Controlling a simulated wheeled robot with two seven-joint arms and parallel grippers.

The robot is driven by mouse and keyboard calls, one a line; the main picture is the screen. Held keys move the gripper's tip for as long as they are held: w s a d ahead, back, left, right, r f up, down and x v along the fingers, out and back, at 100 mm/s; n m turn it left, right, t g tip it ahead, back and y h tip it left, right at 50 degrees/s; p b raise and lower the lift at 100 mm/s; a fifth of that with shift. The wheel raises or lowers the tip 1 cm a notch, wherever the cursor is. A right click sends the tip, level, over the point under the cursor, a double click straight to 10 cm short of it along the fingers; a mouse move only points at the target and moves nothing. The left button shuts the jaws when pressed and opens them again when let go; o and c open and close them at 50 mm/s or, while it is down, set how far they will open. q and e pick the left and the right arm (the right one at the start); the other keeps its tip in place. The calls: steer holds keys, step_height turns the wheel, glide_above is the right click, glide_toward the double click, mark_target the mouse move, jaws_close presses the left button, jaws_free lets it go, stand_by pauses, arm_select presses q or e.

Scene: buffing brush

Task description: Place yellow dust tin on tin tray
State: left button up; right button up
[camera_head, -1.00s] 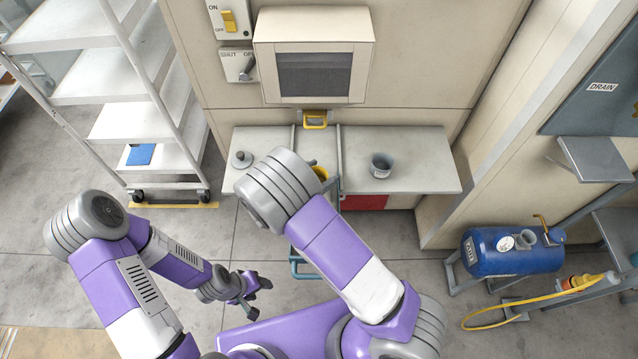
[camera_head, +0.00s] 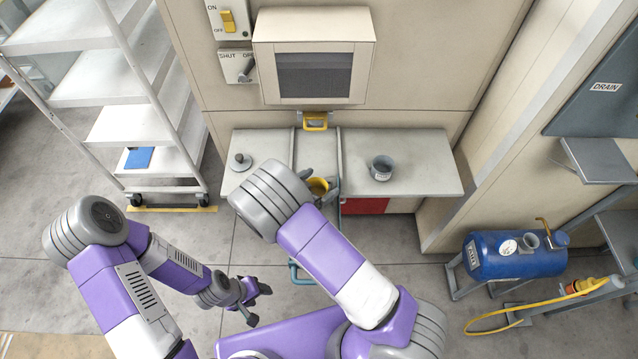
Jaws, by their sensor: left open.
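The yellow dust tin (camera_head: 318,186) is at the front middle of the counter, its open top showing. My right gripper (camera_head: 320,183) has a dark finger on either side of the tin and appears closed on it; the forearm hides part of the grip. My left gripper (camera_head: 257,301) is open and empty, low over the floor and apart from the counter. I cannot tell for sure which surface is the tin tray. A teal frame (camera_head: 296,273) shows partly behind my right arm, below the counter.
The counter (camera_head: 420,165) carries a grey cup (camera_head: 382,168) on the right and a grey knobbed lid (camera_head: 241,162) on the left. Rails flank its middle strip. A white shelf rack (camera_head: 160,170) stands left, a blue tank (camera_head: 515,254) right.

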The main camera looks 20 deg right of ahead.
steer(key=shift+d+r, duration=0.1)
steer(key=shift+d, duration=0.15)
steer(key=shift+s+a+r, duration=0.1)
steer(key=shift+a+r, duration=0.05)
steer(key=shift+r, duration=0.1)
steer(key=p+v, duration=0.3)
steer(key=v, duration=0.7)
steer(key=shift+s+a+r, duration=0.1)
steer(key=shift+s+a, duration=0.1)
steer(key=shift+a, duration=0.1)
steer(key=shift+s+a+r, duration=0.1)
steer(key=shift+s+a, duration=0.15)
steer(key=shift+a, duration=0.15)
steer(key=shift+r, duration=0.1)
